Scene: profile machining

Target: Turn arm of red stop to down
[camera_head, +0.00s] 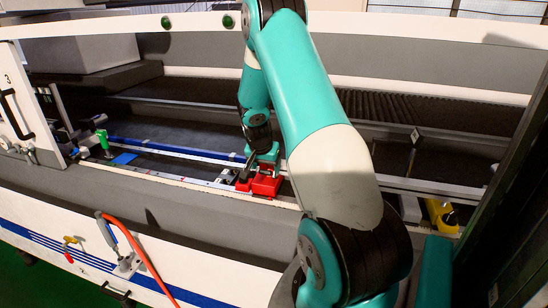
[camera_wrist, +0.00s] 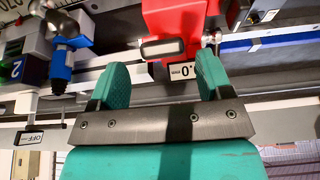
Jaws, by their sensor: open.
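The red stop (camera_head: 266,184) sits on the rail in the middle of the machine bed in the head view. In the wrist view its red body (camera_wrist: 178,18) is at the top centre. A short red-edged piece with a dark grey face (camera_wrist: 162,48), which looks like its arm, lies crosswise below the body. My gripper (camera_wrist: 163,72) is open, with its two teal fingers apart and nothing between them. The grey-faced piece lies just beyond the fingertips, near the gap between them. In the head view my arm partly hides the stop.
A white label (camera_wrist: 184,71) is by the right finger. A yellow block (camera_head: 441,215) is at the right of the bed, and a green-handled clamp (camera_head: 103,140) at the left.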

